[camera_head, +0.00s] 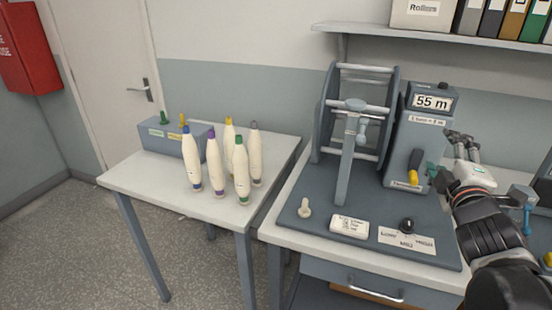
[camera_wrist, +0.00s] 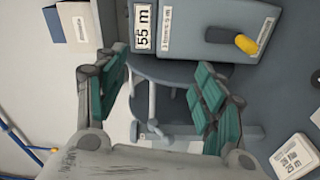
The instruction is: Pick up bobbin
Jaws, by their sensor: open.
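Several cream-white bobbins with coloured ends stand upright in a cluster on the left table (camera_head: 125,181). In the head view they are a blue-ended bobbin (camera_head: 191,160), a purple-ended bobbin (camera_head: 215,165), a yellow-ended bobbin (camera_head: 228,140), a green-ended bobbin (camera_head: 241,170) and a grey-ended bobbin (camera_head: 254,155). My gripper (camera_head: 450,160) is far to their right, beside the winding machine's counter box. In the wrist view my gripper (camera_wrist: 163,60) is open and empty, its teal-padded fingers spread apart. No bobbin shows in the wrist view.
A blue-grey box (camera_head: 160,142) with coloured pegs stands behind the bobbins. The winding machine's reel (camera_head: 348,105) and counter box (camera_head: 412,135) stand on the right bench (camera_head: 345,252), between my gripper and the bobbins. A shelf (camera_head: 440,37) with binders hangs above.

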